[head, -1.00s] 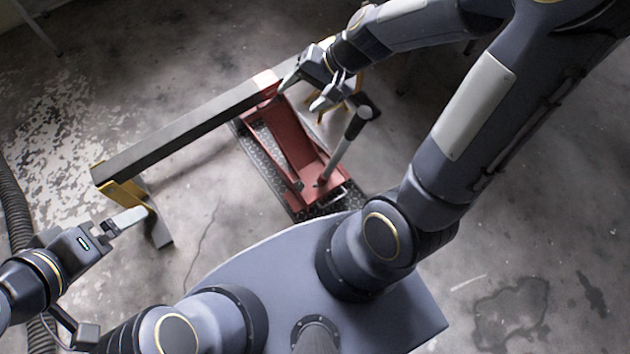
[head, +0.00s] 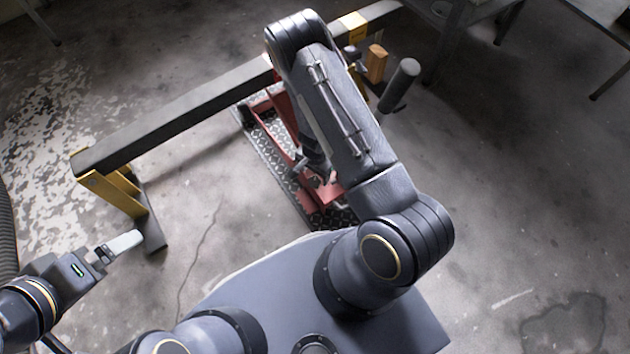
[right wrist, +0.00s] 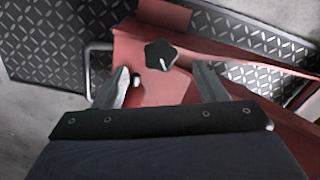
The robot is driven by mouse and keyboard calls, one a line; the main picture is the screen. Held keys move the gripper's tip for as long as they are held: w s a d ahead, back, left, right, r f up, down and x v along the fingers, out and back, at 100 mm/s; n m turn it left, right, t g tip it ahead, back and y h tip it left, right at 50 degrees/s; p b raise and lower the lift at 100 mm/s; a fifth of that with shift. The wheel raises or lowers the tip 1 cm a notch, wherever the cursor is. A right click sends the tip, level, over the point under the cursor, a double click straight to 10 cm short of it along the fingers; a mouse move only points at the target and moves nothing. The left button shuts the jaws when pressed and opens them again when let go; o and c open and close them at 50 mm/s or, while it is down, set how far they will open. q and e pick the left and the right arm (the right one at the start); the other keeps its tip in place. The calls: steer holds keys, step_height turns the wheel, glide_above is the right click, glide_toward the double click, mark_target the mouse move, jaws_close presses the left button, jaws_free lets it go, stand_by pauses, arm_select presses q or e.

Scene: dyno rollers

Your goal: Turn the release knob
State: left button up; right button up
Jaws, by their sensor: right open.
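The release knob (right wrist: 161,55) is a small black five-sided knob with a pale pointer mark, on the red jack (right wrist: 150,92) in the right wrist view. My right gripper (right wrist: 164,80) is open. One finger is to the knob's lower left and the other to its lower right, with nothing between the tips. In the head view the jack (head: 268,104) is partly hidden by my right arm, and my right gripper (head: 318,165) is low over its near end. The knob cannot be made out there. My left gripper (head: 120,244) is away to the left, its jaw gap unclear.
A long grey beam (head: 180,120) on yellow stands crosses behind the jack. The jack's dark handle grip (head: 400,85) sticks up right of my right arm. A diamond-plate mat (head: 268,158) lies under the jack. The floor in front and to the right is clear.

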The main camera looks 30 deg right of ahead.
mark_target(315, 181)
step_height(315, 181, down, 4)
steer(key=shift+f+b, duration=0.25)
steer(key=shift+b, duration=0.5)
arm_select(q)
step_height(315, 181, down, 2)
steer(key=shift+f, duration=0.1)
